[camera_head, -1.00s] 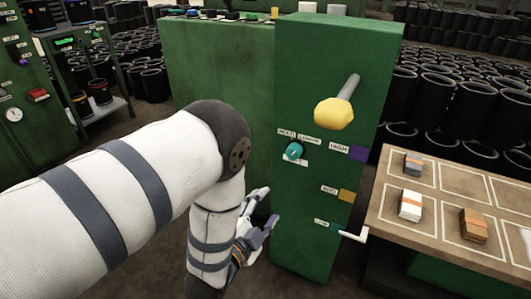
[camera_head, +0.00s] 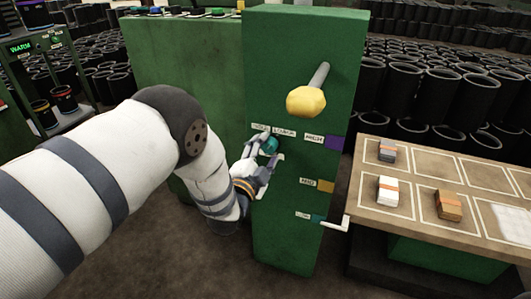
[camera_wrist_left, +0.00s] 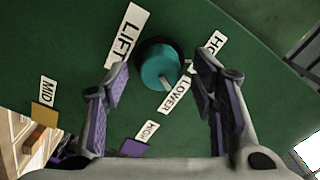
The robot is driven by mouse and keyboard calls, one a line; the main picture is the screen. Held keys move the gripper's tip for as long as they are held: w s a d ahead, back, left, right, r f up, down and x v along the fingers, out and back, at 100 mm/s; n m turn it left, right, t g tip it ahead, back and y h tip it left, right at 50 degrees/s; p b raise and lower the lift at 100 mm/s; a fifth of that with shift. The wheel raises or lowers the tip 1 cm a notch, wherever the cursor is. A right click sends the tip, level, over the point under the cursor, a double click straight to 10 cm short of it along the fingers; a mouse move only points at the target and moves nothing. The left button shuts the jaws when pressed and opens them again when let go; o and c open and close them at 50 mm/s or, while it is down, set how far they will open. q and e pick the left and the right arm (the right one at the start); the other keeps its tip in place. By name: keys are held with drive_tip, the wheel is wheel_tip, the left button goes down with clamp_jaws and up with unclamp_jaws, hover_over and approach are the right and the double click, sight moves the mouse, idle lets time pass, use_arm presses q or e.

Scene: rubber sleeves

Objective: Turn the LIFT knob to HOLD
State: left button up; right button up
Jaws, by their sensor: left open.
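The teal LIFT knob (camera_head: 270,146) sits on the front of the green cabinet, under small HOLD and LOWER labels. In the left wrist view the round knob (camera_wrist_left: 158,65) lies beside a large LIFT label (camera_wrist_left: 127,36). The LOWER label (camera_wrist_left: 175,95) is just below it, and the HOLD label (camera_wrist_left: 212,48), partly hidden by a finger, is to its right. A small pale mark on the knob points towards LOWER. My left gripper (camera_head: 266,158) is open at the knob, one finger on each side. In the wrist view both fingers look clear of it.
A yellow knob on a grey rod (camera_head: 306,101) juts out above. HIGH, MID and LOW labels run down the cabinet's right side, with a white lever (camera_head: 336,224) by LOW. A table (camera_head: 445,215) with several small blocks stands at right.

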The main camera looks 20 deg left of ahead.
use_arm(q)
drive_tip(key=shift+c, duration=0.4)
drive_tip(key=c, duration=1.1)
drive_tip(key=shift+o, duration=0.2)
drive_tip(key=shift+n, duration=0.3)
drive_tip(key=n+p, duration=0.1)
drive_tip(key=n, duration=0.3)
drive_tip(key=shift+a+r+n, duration=0.1)
drive_tip(key=shift+n, duration=0.3)
drive_tip(key=n, duration=0.3)
drive_tip(key=shift+p, duration=0.4)
drive_tip(key=shift+n, duration=1.7)
